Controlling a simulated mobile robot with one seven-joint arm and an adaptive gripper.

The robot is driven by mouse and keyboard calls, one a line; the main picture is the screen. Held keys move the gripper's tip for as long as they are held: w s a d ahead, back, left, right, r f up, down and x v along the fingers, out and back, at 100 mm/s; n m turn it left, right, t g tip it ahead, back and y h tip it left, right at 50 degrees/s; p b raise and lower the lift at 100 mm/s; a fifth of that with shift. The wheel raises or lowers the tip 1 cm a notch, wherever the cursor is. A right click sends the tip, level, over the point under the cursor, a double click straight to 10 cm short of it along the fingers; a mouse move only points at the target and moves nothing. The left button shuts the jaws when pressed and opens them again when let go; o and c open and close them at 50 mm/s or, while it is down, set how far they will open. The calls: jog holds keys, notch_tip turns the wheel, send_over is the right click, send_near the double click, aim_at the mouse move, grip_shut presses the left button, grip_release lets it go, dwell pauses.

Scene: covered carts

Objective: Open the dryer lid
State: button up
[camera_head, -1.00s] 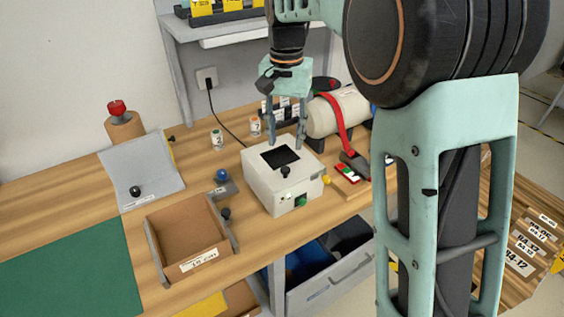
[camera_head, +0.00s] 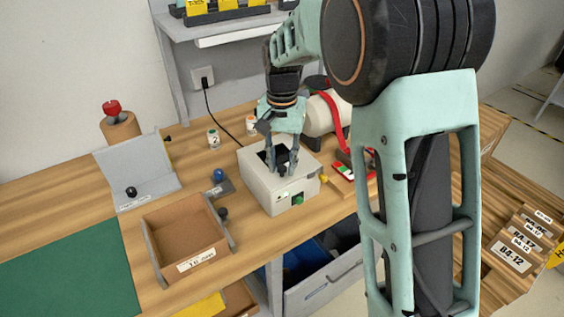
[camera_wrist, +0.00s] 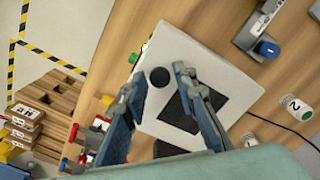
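The dryer appears to be the white box (camera_head: 266,197) on the wooden bench. Its lid (camera_wrist: 204,58) is shut and has a dark window (camera_wrist: 178,112) and a round black knob (camera_wrist: 160,76) near one edge. My gripper (camera_head: 281,168) is above the lid, pointing down. In the wrist view my gripper (camera_wrist: 158,75) is open, with one fingertip on each side of the knob and gaps between. In the head view the fingers partly cover the knob and window. Whether the fingertips touch the lid cannot be told.
A wooden tray (camera_head: 150,248) and a grey slanted cover (camera_head: 136,170) with a black knob stand to the left. Small bottles (camera_head: 213,139) stand behind the box. A white cylinder with a red strap (camera_head: 318,116) is close behind right. A green mat (camera_head: 70,266) lies front left.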

grip_shut()
jog(key=shift+r, duration=0.1)
